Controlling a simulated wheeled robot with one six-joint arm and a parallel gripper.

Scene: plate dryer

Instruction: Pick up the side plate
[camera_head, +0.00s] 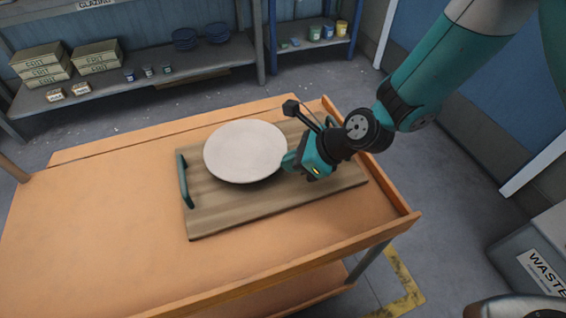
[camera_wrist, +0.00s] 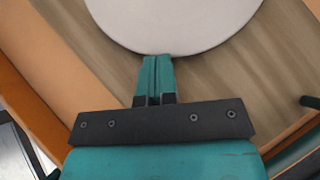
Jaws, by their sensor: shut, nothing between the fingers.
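The side plate (camera_head: 245,150) is a round, pale, off-white disc above the wooden board on the cart. In the wrist view the plate (camera_wrist: 172,20) fills the top middle, its near rim by my fingertips. My gripper (camera_head: 287,163) is at the plate's right edge in the head view. In the wrist view my gripper (camera_wrist: 157,60) has its two teal fingers together, with nothing seen between them. The fingertips meet the rim in the picture; I cannot tell whether they touch it. What is under the plate is hidden.
The wooden board (camera_head: 215,218) has a teal handle (camera_head: 184,181) at its left and lies on an orange cart (camera_head: 90,215) with a raised lip. The cart's left side is clear. Shelves (camera_head: 200,60) with boxes and dishes stand behind; a waste bin (camera_head: 535,265) is at right.

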